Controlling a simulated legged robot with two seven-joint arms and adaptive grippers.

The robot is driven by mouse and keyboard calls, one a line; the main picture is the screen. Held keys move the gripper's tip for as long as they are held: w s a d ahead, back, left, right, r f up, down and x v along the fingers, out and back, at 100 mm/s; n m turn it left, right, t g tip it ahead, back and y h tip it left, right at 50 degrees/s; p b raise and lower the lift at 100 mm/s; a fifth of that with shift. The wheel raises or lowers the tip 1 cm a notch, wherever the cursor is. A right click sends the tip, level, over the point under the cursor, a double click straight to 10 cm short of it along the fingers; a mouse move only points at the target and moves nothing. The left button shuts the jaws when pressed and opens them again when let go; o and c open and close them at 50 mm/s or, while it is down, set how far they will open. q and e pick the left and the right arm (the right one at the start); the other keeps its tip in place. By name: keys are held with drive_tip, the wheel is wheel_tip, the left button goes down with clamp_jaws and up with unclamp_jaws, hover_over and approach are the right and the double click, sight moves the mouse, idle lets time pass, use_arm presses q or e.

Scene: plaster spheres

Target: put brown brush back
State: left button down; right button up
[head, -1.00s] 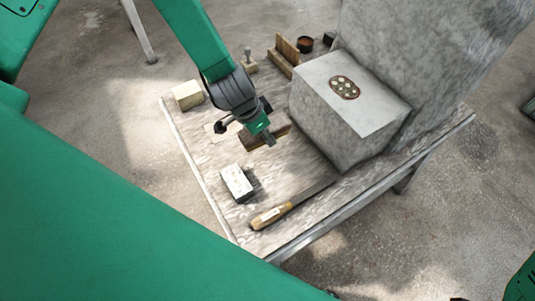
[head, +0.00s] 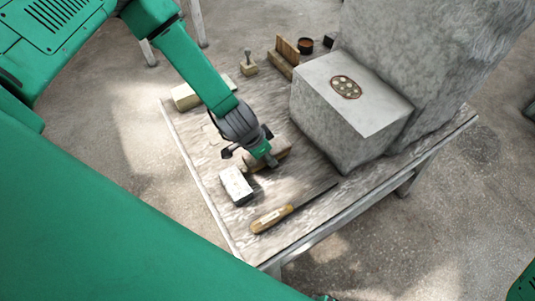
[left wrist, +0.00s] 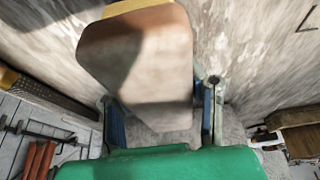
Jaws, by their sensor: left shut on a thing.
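My left gripper (head: 268,160) is shut on the brown brush (head: 280,154), over the middle of the worktable. In the left wrist view the brush (left wrist: 140,60) fills the space between the two blue fingers (left wrist: 163,115) of the gripper, with a brown end and a paler grey-brown face. The gripper covers part of the brush in the head view, and I cannot tell whether the brush touches the tabletop. My right gripper is not in view.
A whitish block (head: 236,185) lies close to the gripper on the worktable (head: 215,205). A wooden-handled rasp (head: 270,219) lies near the front edge. A large stone block (head: 345,125) stands right. A pale block (head: 184,97), pegged block (head: 248,66) and wooden rack (head: 284,55) are behind.

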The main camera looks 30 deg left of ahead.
use_arm(q)
drive_tip(key=shift+s+f+b, duration=0.1)
drive_tip(key=shift+f+b, duration=0.3)
drive_tip(key=shift+f, duration=0.15)
drive_tip(key=c, duration=1.2)
unclamp_jaws()
drive_tip(key=shift+o, duration=1.2)
drive_tip(key=shift+f, duration=0.1)
